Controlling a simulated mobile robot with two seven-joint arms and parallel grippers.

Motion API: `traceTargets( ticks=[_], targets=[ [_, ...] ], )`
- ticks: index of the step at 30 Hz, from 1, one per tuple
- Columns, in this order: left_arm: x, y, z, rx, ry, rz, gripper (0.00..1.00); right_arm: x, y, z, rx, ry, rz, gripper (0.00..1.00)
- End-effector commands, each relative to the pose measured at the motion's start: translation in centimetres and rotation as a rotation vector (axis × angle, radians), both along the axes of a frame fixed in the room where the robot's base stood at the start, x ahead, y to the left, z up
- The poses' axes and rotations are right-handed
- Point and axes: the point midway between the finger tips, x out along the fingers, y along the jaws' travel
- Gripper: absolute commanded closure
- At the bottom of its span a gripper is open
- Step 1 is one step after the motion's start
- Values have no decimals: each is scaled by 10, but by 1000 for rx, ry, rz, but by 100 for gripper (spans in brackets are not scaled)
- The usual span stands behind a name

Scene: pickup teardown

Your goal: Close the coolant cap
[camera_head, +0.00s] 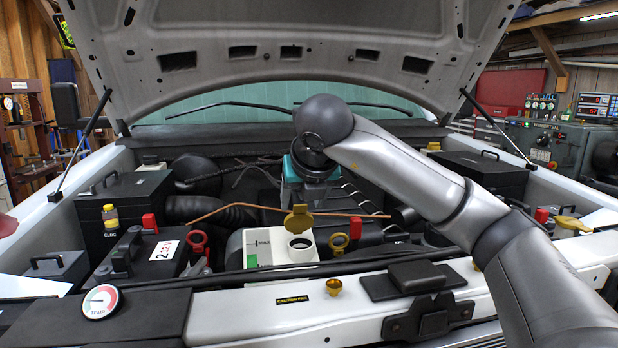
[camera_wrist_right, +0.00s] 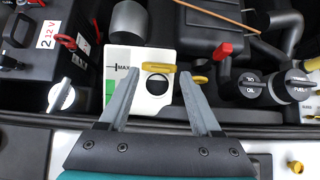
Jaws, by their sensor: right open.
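The white coolant reservoir (camera_head: 262,248) sits in the engine bay; it also shows in the right wrist view (camera_wrist_right: 150,107). Its yellow coolant cap (camera_head: 298,217) is open, tilted up behind the round filler neck (camera_head: 301,246). In the right wrist view the cap (camera_wrist_right: 148,68) is seen nearly edge-on beside the dark filler opening (camera_wrist_right: 158,84). My right gripper (camera_head: 307,200) is open and empty, above and behind the cap in the head view. In the wrist view its two fingers (camera_wrist_right: 158,75) are spread on either side of the cap and opening. My left gripper is not in view.
A yellow ring handle (camera_head: 339,242) stands right of the reservoir and a red ring handle (camera_head: 198,240) left of it. A thin copper-coloured rod (camera_head: 245,207) crosses behind the cap. The battery (camera_head: 150,255) is at left. The raised hood (camera_head: 300,25) hangs above.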

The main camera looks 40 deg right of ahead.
Motion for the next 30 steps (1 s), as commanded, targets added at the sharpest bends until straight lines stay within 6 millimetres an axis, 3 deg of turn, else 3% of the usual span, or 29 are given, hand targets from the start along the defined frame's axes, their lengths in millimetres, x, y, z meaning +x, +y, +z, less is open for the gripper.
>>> traceTargets(
  ticks=[7, 12, 21, 30],
  targets=[
    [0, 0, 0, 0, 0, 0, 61, -36, 21, 45, -1, -6, 5, 35],
    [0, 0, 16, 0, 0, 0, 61, -58, 32, 75, -5, -4, 1, 35],
    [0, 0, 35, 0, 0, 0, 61, -77, 43, 95, -1, -1, 2, 35],
    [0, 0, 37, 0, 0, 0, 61, -81, 45, 96, 0, 2, 1, 35]
  ],
)
